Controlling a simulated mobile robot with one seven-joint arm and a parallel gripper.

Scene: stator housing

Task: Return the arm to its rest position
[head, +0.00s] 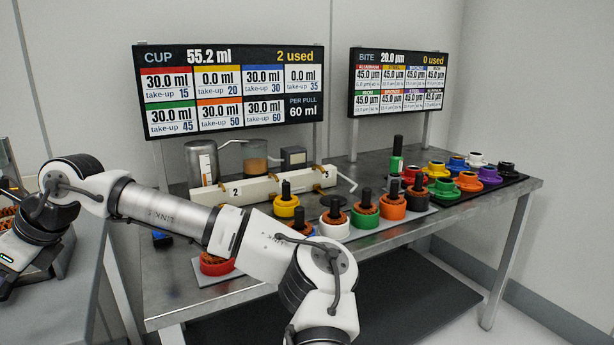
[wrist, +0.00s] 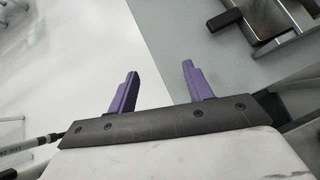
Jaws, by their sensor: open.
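My gripper (wrist: 160,88) shows in the wrist view with its two purple fingers spread apart and nothing between them. In the head view my arm reaches across the lower middle, in front of the metal table (head: 210,296). The gripper itself is out of the head view, so its distance from the table is hard to tell.
A row of coloured stators with black posts, including a white one (head: 334,228) and a green one (head: 365,216), stands on the table behind my arm. Coloured flanged parts (head: 470,182) sit on a black mat at right. Another bench (head: 62,300) is at left.

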